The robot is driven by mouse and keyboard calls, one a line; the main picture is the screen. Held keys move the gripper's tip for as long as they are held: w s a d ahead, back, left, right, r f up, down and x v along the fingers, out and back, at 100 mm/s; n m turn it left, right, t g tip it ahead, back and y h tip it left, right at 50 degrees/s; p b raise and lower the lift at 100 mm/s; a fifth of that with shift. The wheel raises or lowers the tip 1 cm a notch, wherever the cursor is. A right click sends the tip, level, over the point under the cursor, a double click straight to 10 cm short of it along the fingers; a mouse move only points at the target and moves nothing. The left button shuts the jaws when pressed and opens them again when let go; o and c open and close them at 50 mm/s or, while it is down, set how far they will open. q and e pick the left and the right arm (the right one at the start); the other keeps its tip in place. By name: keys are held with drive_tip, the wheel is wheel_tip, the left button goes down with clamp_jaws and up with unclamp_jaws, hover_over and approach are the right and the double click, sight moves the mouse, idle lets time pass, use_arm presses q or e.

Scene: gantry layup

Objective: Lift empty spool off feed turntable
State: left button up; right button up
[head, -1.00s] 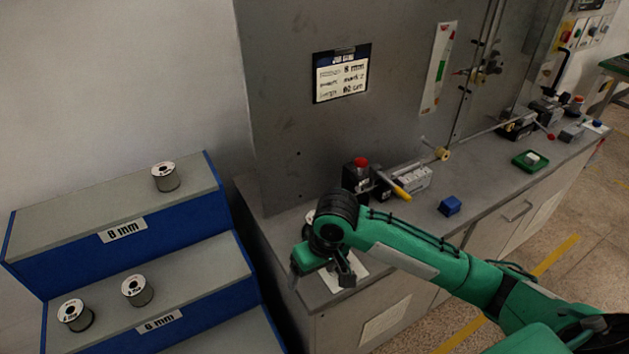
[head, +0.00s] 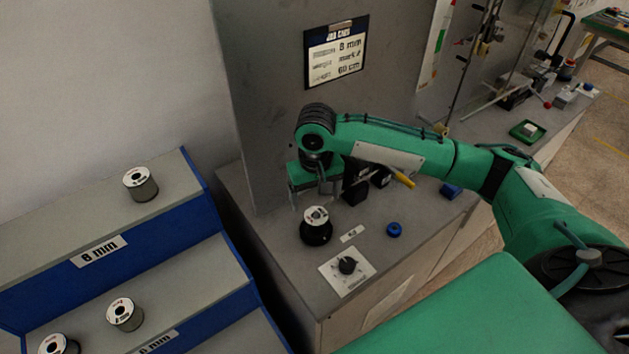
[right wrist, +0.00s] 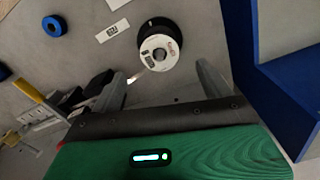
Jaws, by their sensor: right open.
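A spool with a white top (head: 316,215) sits on the black feed turntable (head: 317,237) near the left end of the grey bench. In the right wrist view the spool (right wrist: 159,52) lies ahead of the jaws, on the dark round turntable (right wrist: 158,24). I cannot tell from its top whether it is empty. My right gripper (head: 313,200) is above and behind the spool, pointing down. Its two fingers (right wrist: 172,76) are spread apart with nothing between them. My left gripper is not in view.
The stepped rack (head: 205,222) at left holds several spools. The grey panel (head: 265,120) rises behind.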

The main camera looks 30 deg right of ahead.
sight(316, 219)
wheel_tip(316, 219, down, 9)
drive_tip(key=shift+r+p, duration=0.15)
drive_tip(key=shift+p, duration=0.35)
drive_tip(key=shift+f, duration=0.4)
drive_tip(key=c, duration=1.2)
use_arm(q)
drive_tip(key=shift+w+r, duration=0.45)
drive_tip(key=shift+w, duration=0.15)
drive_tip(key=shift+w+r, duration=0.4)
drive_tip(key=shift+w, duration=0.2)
